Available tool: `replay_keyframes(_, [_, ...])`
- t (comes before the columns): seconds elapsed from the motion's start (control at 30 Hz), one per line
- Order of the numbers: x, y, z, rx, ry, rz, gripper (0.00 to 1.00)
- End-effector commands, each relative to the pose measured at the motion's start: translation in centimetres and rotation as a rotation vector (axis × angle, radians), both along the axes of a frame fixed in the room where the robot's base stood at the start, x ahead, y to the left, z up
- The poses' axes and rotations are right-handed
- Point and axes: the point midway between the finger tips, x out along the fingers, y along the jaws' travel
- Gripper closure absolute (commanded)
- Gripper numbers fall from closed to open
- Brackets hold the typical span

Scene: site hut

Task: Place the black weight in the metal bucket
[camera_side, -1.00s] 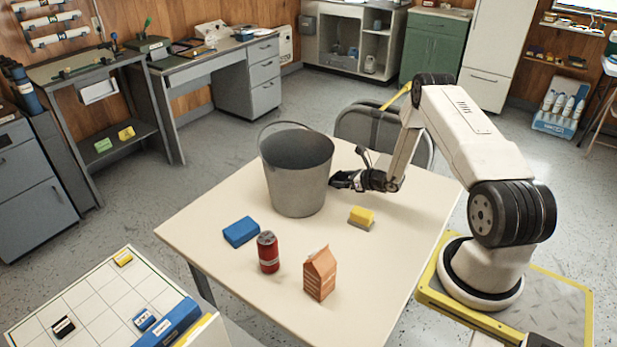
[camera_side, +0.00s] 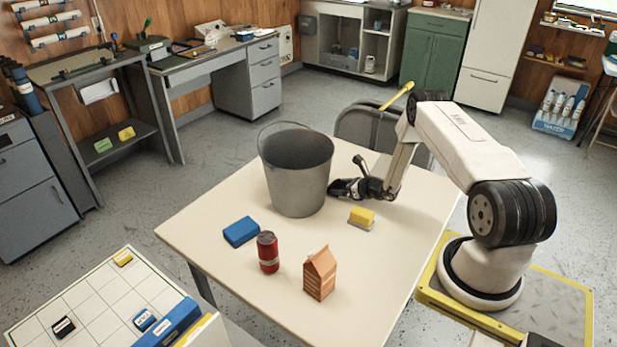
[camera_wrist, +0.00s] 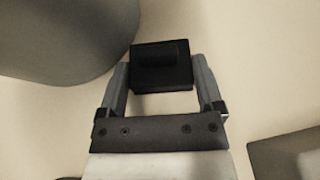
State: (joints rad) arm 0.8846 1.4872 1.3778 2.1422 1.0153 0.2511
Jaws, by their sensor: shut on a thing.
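The metal bucket (camera_side: 298,180) stands upright on the table with its handle raised. It also shows at the upper left of the wrist view (camera_wrist: 60,35). My gripper (camera_side: 337,188) is low over the table, just right of the bucket. In the wrist view my gripper (camera_wrist: 162,80) has its two fingers on either side of the black weight (camera_wrist: 162,66), a dark block, and is shut on it. In the side view the weight is hard to tell from the dark gripper. I cannot tell whether the weight touches the table.
On the table (camera_side: 205,220) are a yellow-and-grey sponge (camera_side: 361,217) near my gripper, a blue block (camera_side: 241,232), a red can (camera_side: 268,252) and an orange carton (camera_side: 320,273). A chair (camera_side: 370,130) stands behind the table. The table's right side is clear.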

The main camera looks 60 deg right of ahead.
Motion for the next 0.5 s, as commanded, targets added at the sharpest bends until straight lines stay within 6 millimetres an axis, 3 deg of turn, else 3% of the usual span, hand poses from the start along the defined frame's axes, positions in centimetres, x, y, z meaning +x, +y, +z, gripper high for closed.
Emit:
replay_keyframes(0.33, [0.06, -0.06, -0.2, -0.001, -0.003, 0.0, 1.0])
replay_keyframes(0.37, [-0.01, 0.01, -0.31, 0.0, 0.0, 0.0, 0.09])
replay_keyframes(0.4, [0.0, 0.0, -0.29, 0.0, 0.0, 0.0, 0.0])
replay_keyframes(0.5, [-0.01, 0.0, -0.28, 0.0, 0.0, 0.0, 0.0])
